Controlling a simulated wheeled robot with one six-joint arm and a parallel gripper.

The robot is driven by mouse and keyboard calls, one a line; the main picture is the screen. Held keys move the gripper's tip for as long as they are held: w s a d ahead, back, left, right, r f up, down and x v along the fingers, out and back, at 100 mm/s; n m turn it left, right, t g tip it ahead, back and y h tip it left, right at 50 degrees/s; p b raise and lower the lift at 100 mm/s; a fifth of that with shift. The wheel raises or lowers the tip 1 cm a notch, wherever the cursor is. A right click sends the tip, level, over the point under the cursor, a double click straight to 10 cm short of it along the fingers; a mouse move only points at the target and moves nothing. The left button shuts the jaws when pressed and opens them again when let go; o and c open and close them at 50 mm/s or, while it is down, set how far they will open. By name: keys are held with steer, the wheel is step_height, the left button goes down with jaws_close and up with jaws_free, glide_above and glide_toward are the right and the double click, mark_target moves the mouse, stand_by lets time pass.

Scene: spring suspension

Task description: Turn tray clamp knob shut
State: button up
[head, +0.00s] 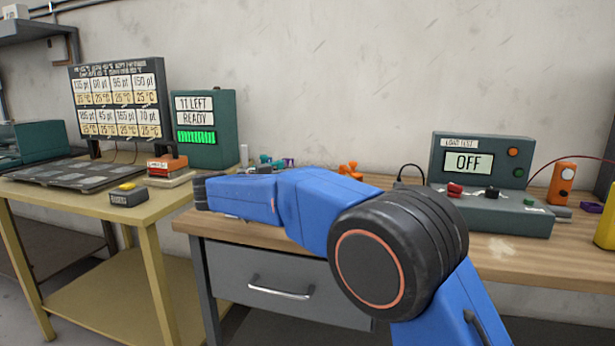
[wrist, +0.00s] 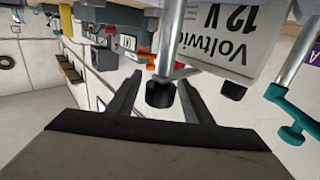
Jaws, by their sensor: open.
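In the wrist view my gripper (wrist: 160,88) is open, with one dark finger on each side of a black knob (wrist: 160,94). The knob sits at the end of a silver rod, in front of a pale battery (wrist: 235,35) labelled "Voltwise 12 V". I cannot tell whether the fingers touch the knob. A teal part with a rounded knob (wrist: 292,134) hangs at the right, apart from the gripper. No label shows which knob is the tray clamp's. The head view does not show the battery or the knobs clearly.
A second silver rod (wrist: 292,50) and a small black foot (wrist: 233,91) are right of the gripper. A yellow table (head: 75,207) stands left.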

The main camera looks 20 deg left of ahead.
steer(key=v, duration=1.6)
steer(key=shift+s, duration=0.2)
steer(key=shift+a, duration=0.15)
steer(key=shift+r, duration=0.1)
